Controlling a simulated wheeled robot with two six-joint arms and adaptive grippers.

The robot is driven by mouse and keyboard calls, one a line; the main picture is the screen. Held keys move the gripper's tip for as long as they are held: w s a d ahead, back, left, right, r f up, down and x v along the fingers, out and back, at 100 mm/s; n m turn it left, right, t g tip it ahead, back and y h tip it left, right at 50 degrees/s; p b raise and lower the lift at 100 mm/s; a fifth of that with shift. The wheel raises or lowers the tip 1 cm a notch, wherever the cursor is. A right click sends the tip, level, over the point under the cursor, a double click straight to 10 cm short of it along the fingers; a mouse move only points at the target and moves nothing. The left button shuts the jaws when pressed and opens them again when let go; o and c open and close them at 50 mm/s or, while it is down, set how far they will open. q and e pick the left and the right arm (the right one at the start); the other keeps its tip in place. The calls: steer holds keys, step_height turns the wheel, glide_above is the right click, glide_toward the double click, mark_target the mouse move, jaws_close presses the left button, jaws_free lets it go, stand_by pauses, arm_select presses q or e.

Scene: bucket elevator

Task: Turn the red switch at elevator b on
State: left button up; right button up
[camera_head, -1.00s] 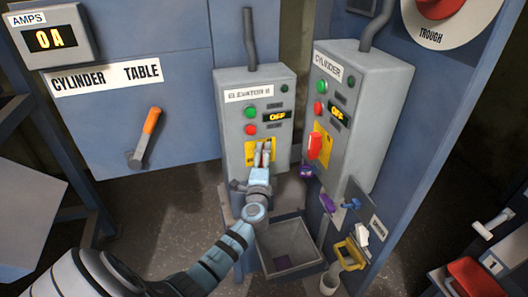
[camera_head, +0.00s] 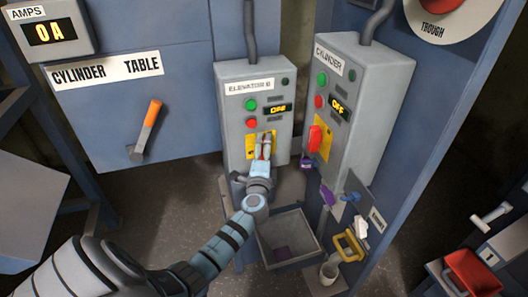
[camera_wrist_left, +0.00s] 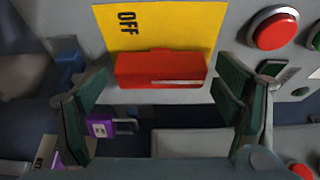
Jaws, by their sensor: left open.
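The elevator B control box (camera_head: 237,144) is grey, with a green button, a red button and a small lit display that seems to read OFF. Its yellow plate (camera_head: 250,147) is partly hidden by my left gripper (camera_head: 264,143). In the left wrist view the red switch (camera_wrist_left: 160,69) is a red block at the lower edge of the yellow plate (camera_wrist_left: 190,25), marked OFF. My left gripper (camera_wrist_left: 160,80) is open, with one finger on each side of the switch. Gaps show between the switch and both fingers. My right gripper is in neither view.
The cylinder box (camera_head: 365,110), with its own red switch (camera_head: 315,139), stands close at the right. A purple padlock (camera_wrist_left: 101,126) hangs below the switch area. An open grey bin (camera_head: 288,238) sits below my left gripper. An orange-handled lever (camera_head: 152,113) is at the left.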

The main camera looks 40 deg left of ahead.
arm_select(q)
steer(key=v, duration=1.2)
